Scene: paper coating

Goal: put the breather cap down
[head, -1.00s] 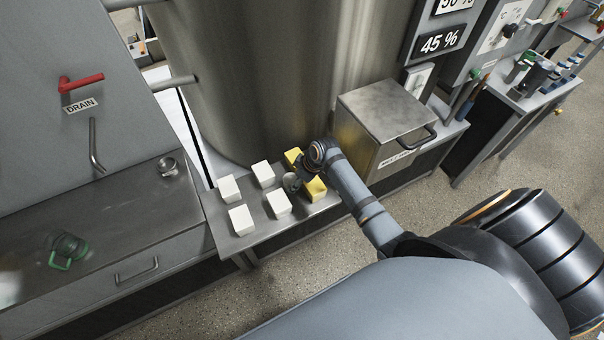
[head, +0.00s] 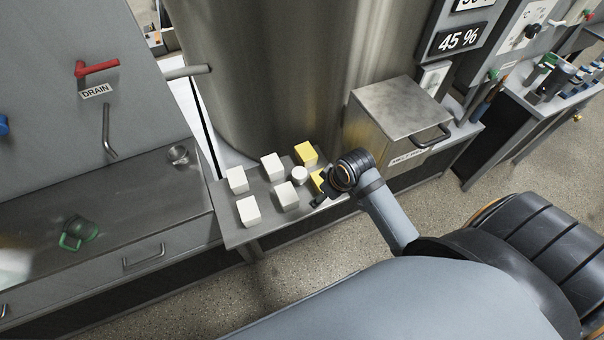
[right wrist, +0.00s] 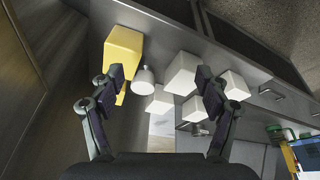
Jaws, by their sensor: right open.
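The breather cap, a small white round piece (head: 300,175), stands upright on the metal shelf (head: 243,232) between white blocks (head: 286,195) and yellow blocks (head: 306,153). In the right wrist view, the cap (right wrist: 144,80) is clear of both fingers, beyond the gap between them and left of its middle. My right gripper (head: 320,199) is open and empty, just right of the cap in the head view; its two spread fingers (right wrist: 158,82) show in the right wrist view. It partly hides the nearer yellow block. My left gripper is in no view.
Several white blocks crowd the shelf left of the cap. A steel tank (head: 270,80) rises behind, and a metal box (head: 400,110) stands close right of my arm.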

